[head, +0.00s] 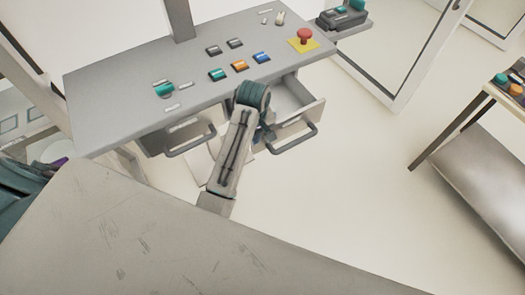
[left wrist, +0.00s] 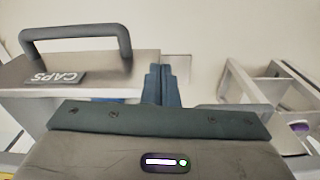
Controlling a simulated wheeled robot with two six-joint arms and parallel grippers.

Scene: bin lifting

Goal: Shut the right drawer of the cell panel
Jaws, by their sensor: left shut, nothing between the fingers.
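The grey cell panel (head: 125,75) has two drawers under its front edge. The right drawer (head: 312,108) stands pulled out, its empty-looking inside partly visible, with a dark bar handle (head: 300,138) on its front. My left gripper (head: 266,132) is at the left end of this drawer's front, partly hidden by my arm. In the left wrist view, its blue fingers (left wrist: 161,85) are together with nothing between them. They are beside the edge of a drawer front (left wrist: 120,68) with a CAPS label and handle; whether they touch it I cannot tell. My right gripper is out of view.
The left drawer (head: 160,146) with its own handle is left of my arm. The panel top carries coloured buttons and a red emergency stop (head: 304,36). Clear floor lies right of the drawer.

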